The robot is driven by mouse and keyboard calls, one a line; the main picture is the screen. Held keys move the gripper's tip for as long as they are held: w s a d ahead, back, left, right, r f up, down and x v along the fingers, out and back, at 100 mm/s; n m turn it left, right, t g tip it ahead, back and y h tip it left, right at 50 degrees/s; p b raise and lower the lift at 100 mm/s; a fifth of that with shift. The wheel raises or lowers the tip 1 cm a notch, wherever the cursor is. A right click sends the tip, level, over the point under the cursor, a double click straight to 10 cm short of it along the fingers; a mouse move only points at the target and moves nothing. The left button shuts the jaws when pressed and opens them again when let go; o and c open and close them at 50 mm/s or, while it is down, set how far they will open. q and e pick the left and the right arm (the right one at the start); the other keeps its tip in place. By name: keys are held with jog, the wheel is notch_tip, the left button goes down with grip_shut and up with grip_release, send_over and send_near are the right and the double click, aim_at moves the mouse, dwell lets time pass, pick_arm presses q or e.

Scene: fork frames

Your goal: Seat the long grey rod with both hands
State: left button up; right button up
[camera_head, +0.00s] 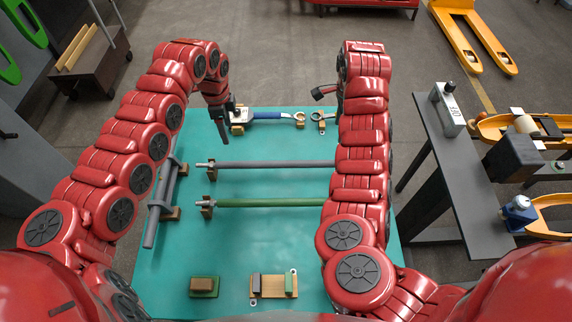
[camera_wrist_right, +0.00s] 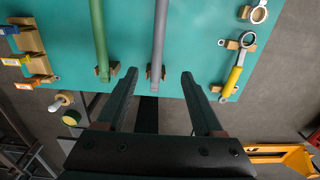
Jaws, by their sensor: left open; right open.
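A long grey rod (camera_head: 275,163) lies left to right across the teal table, its left end at a wooden cradle (camera_head: 212,172). Its right part is hidden behind my right arm. In the right wrist view the grey rod (camera_wrist_right: 161,35) ends at another cradle (camera_wrist_right: 155,72). My right gripper (camera_wrist_right: 159,74) is open, its fingertips either side of that end in the picture; contact cannot be told. My left gripper (camera_head: 221,125) is open, behind the rod's left part and apart from it. A darker grey bar (camera_head: 153,225) lies slanted at the table's left, by wooden blocks.
A green rod (camera_head: 265,203) lies parallel, in front of the grey one. A blue-handled wrench (camera_head: 268,115) lies on the far edge, a yellow-handled one (camera_wrist_right: 233,80) at right in the wrist view. Small blocks (camera_head: 204,286) stand near the front. A side table (camera_head: 470,205) stands right.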

pick_arm(q)
jog(key=shift+s+a, duration=0.1)
jog(key=shift+s, duration=0.05)
pick_arm(e)
jog(key=shift+s, duration=0.15)
pick_arm(q)
send_near(235, 163)
notch_tip(235, 163, down, 8)
jog(key=shift+f, duration=0.25)
pick_arm(e)
send_near(332, 161)
notch_tip(332, 161, down, 8)
jog(key=shift+f, duration=0.25)
pick_arm(q)
jog(key=shift+f, duration=0.5)
pick_arm(e)
jog(key=shift+f, duration=0.5)
pick_arm(q)
grip_shut()
pick_arm(e)
grip_shut()
pick_arm(q)
jog(key=shift+r, duration=0.1)
